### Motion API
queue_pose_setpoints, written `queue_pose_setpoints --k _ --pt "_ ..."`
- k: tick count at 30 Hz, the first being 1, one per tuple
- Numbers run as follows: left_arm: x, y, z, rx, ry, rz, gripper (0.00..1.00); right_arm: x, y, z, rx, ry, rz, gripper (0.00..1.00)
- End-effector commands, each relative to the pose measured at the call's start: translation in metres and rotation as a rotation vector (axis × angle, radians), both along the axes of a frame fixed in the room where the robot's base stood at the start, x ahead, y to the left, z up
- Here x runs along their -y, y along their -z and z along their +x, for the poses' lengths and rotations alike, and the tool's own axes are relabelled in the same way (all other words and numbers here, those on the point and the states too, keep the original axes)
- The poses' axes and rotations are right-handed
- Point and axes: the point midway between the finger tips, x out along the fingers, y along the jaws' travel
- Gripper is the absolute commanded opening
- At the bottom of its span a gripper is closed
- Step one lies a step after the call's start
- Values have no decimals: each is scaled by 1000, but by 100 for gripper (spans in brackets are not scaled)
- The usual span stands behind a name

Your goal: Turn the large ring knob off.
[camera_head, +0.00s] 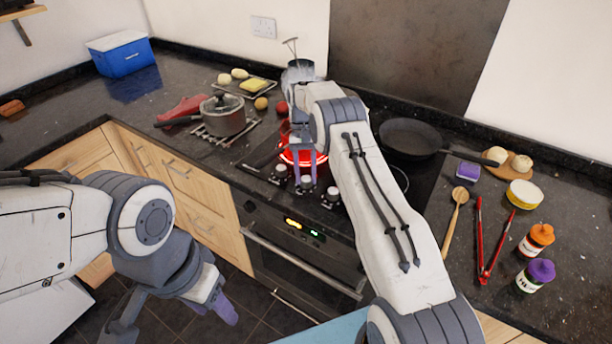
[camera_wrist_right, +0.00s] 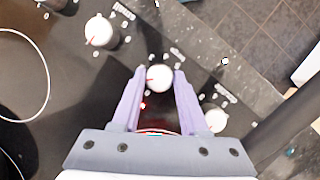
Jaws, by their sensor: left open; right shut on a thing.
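The hob (camera_head: 428,190) is black glass, and a ring on it glows red (camera_head: 318,157). White round knobs stand in a row along its front edge. My right gripper (camera_head: 306,172) points down at this row, and in the right wrist view its two lilac fingers are shut on a white knob (camera_wrist_right: 159,77) with a red pointer mark. Other knobs stand on either side of it, one at upper left (camera_wrist_right: 100,30) and one at lower right (camera_wrist_right: 215,120). I cannot read the labels. My left gripper (camera_head: 172,318) is open and empty, low over the floor.
A lidded pot (camera_head: 222,115) stands left of the hob, a frying pan (camera_head: 410,139) at its back right. Red tongs (camera_head: 480,235), a wooden spoon (camera_head: 455,220) and two bottles (camera_head: 536,240) lie or stand on the right counter. The oven (camera_head: 290,245) is below the knobs.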

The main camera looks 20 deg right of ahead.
Motion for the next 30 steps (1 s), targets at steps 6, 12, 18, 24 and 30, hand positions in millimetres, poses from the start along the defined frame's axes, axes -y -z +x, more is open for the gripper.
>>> queue_pose_setpoints --k 6,12,18,24,30 --pt "0 2 0 0 0 0 50 -1 0 0 -1 -209 -2 0" --pt "0 2 0 0 0 0 50 -3 0 0 -1 -395 -2 0" --pt "0 1 0 0 0 0 50 -4 0 -1 -2 -564 -2 0" --pt "0 0 0 0 0 0 50 -4 0 -1 0 -693 -1 0" --pt "0 0 0 0 0 0 50 -5 0 -1 0 -774 -1 0"
